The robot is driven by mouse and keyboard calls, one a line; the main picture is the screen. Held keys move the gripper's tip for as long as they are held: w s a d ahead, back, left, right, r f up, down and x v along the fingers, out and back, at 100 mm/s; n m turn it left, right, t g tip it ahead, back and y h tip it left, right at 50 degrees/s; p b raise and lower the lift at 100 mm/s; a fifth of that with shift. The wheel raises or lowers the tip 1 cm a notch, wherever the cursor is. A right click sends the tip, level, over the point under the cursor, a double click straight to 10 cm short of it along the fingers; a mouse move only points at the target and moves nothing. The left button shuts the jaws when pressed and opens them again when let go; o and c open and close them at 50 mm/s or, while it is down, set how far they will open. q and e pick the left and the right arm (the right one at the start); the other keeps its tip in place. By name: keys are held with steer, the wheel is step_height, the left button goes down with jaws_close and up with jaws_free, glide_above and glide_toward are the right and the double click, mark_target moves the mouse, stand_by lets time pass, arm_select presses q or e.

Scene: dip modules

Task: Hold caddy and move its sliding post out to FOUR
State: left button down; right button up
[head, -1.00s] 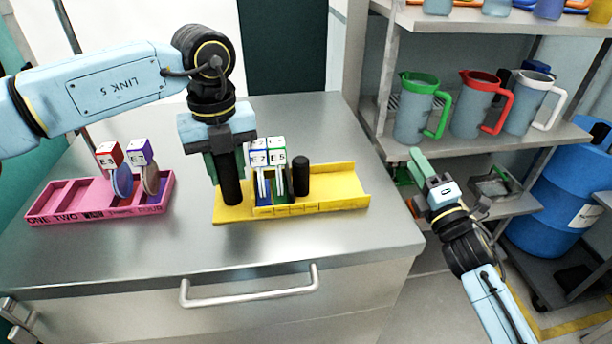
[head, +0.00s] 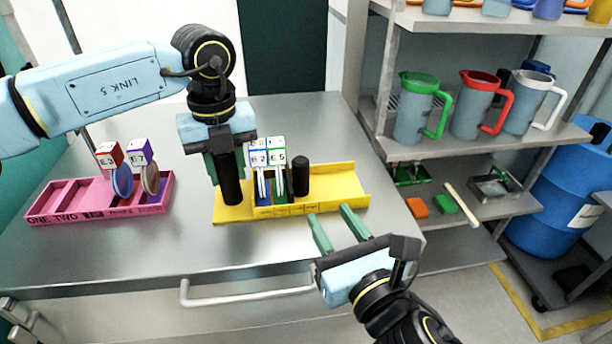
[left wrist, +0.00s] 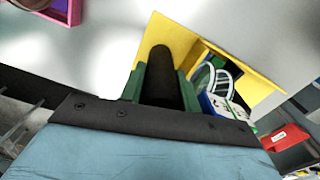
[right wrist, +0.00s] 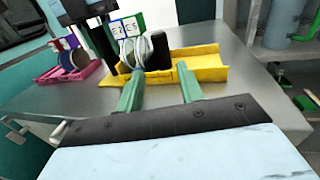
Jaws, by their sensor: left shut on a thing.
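The yellow caddy (head: 340,186) lies on the steel counter, with dip modules E2 (head: 260,158) and E5 (head: 278,158) upright in it. The black sliding post (head: 300,176) stands just right of the modules. My left gripper (head: 230,188) is shut on the black post at the caddy's left end; this handle post (left wrist: 160,80) shows between its fingers in the left wrist view. My right gripper (head: 332,228) is open and empty, in front of the caddy's right part, fingers pointing towards it. The right wrist view shows the sliding post (right wrist: 187,80) beyond its fingers. The caddy's slot labels are too small to read.
A pink caddy (head: 70,210) with modules E3 (head: 110,156) and E7 (head: 139,154) stands at the left. The drawer handle (head: 250,290) juts from the counter front. Shelves with jugs (head: 480,105) stand to the right.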

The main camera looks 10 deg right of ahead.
mark_target(304, 174)
steer(key=x, duration=1.1)
steer(key=shift+w, duration=0.2)
jaws_close()
